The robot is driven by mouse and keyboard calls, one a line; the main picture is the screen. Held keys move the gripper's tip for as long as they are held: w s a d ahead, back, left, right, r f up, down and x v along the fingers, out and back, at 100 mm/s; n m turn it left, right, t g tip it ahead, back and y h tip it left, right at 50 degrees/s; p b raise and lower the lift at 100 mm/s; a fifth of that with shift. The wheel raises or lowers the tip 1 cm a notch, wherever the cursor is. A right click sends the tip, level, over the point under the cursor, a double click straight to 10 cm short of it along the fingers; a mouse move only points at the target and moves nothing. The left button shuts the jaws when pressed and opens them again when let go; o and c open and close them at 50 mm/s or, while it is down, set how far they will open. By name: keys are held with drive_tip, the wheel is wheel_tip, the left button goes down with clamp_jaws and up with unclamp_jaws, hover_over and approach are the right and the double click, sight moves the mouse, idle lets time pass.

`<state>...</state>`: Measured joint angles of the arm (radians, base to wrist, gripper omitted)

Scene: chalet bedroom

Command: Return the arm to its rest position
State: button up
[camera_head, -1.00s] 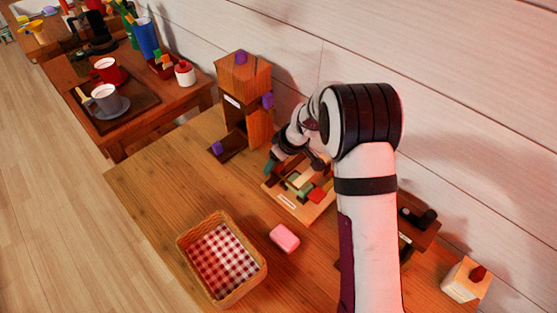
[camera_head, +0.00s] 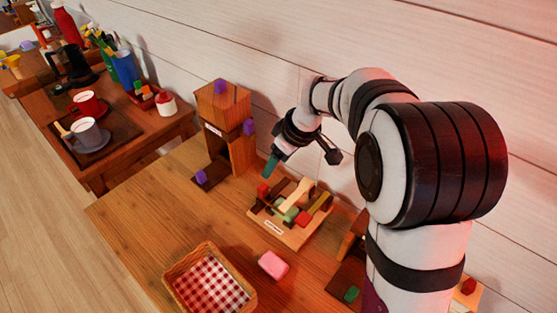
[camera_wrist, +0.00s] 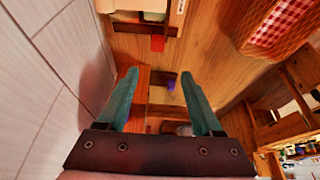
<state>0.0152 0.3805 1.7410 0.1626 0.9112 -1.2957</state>
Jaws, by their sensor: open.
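My gripper (camera_head: 271,166) is in the air above the far left side of a wooden block tray (camera_head: 292,242). Its teal fingers point downward. In the wrist view my gripper (camera_wrist: 160,76) has its fingers spread apart with nothing between them. The tray holds several coloured blocks, among them a red one, green ones and light wooden pieces. My arm arches from the lower right over the table and hides part of the table's right side.
A wooden tower (camera_head: 231,147) with purple cubes stands left of my gripper. A pink block (camera_head: 273,265) and a checked-cloth basket (camera_head: 170,279) are in front. A green block (camera_head: 351,293) lies lower right. The white wall (camera_head: 300,45) runs close behind my arm.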

drive_tip(key=shift+s+r, duration=0.1)
drive_tip(key=shift+r, duration=0.15)
drive_tip(key=s+d+m+g, duration=0.1)
drive_tip(key=s+m, duration=0.6)
drive_tip(key=s, duration=0.9)
drive_tip(key=s+d+r+m+g+h, duration=0.1)
drive_tip(key=s+m, duration=0.6)
drive_tip(key=s, duration=0.9)
drive_tip(key=shift+s+r+m+g, duration=0.2)
drive_tip(key=shift+m+g, duration=0.1)
drive_tip(key=shift+g, duration=0.4)
